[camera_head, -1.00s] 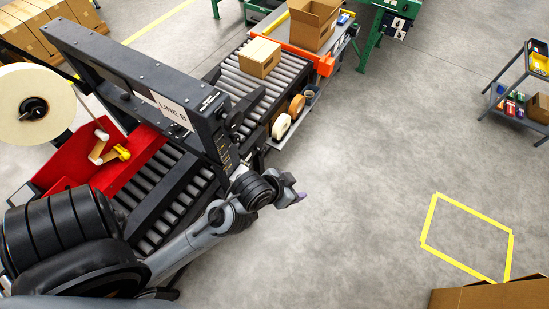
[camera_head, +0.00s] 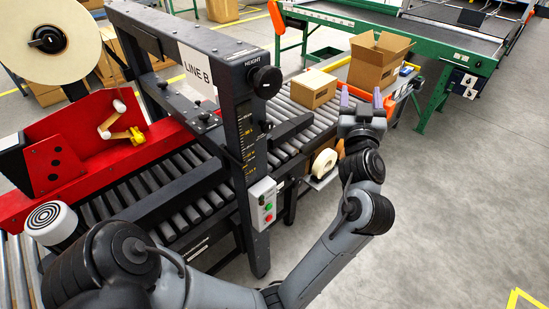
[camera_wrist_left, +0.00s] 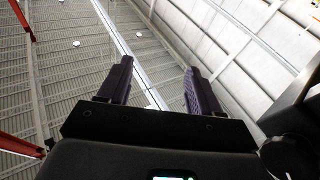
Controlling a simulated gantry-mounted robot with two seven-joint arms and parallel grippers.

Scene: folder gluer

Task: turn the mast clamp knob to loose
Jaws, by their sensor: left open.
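The black mast (camera_head: 243,150) of the LINE B machine stands upright at the centre of the head view, with a yellow scale on it. A large round black knob (camera_head: 265,82) sits at its top beside the word HEIGHT. A smaller dark knob (camera_head: 266,126) shows lower on the mast's side; its markings are too small to read. My left gripper (camera_head: 361,95) is open and empty, right of the mast and apart from both knobs. Its purple fingers point up; the left wrist view shows them (camera_wrist_left: 160,78) spread against the ceiling. My right gripper is not in view.
A grey control box (camera_head: 263,203) with buttons is on the mast's lower part. Behind are a closed carton (camera_head: 313,89) on the rollers and an open carton (camera_head: 379,60). Tape rolls (camera_head: 324,163) sit beside the conveyor.

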